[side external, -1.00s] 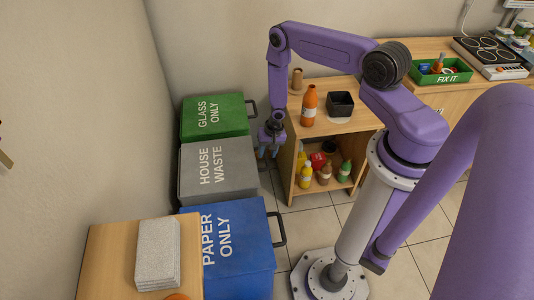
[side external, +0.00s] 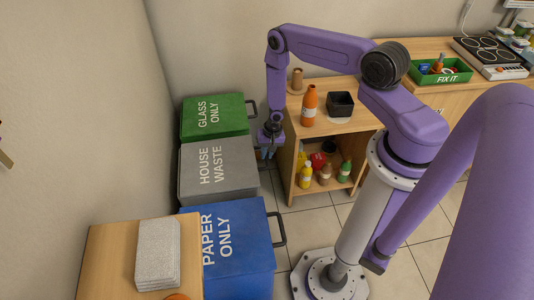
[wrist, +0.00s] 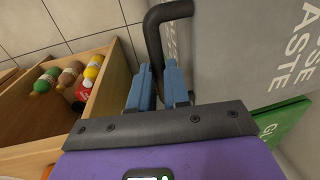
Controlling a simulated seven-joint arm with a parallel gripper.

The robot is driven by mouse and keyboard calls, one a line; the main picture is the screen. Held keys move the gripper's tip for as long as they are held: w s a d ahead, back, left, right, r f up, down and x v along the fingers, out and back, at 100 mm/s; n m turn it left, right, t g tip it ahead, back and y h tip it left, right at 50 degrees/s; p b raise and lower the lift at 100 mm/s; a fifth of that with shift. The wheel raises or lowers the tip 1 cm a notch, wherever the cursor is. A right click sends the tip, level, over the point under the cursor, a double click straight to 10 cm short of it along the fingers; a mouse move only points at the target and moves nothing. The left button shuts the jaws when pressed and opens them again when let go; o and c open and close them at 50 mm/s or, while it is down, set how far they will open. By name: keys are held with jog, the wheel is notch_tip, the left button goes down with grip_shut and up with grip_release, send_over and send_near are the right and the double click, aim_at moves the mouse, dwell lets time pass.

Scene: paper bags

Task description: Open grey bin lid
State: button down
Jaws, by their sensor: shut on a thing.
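The grey bin (side external: 218,170), marked HOUSE WASTE, stands between the green and blue bins, with its lid flat and closed. My gripper (side external: 266,153) is at the right edge of this bin, pointing down. In the wrist view, the two blue fingers of my gripper (wrist: 158,85) are shut on the bin's dark handle (wrist: 154,30), which passes between them. The grey bin's side and lettering (wrist: 240,45) show to the right of the fingers. The fingers hide part of the handle.
The green GLASS ONLY bin (side external: 213,115) is behind, and the blue PAPER ONLY bin (side external: 237,245) is in front. A wooden shelf (side external: 292,160) with bottles stands close to the right of my gripper. A wall is at the left.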

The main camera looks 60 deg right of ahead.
jog(key=w+a+r+g+h, duration=0.2)
jog(key=w+r+g+h, duration=0.1)
jog(key=r, duration=0.9)
jog(key=w+a+r, duration=1.4)
jog(key=a+r, duration=0.2)
jog(key=shift+r, duration=0.25)
jog(key=c, duration=1.1)
grip_release()
jog(key=shift+w+d+r, duration=0.1)
jog(key=shift+d, duration=0.15)
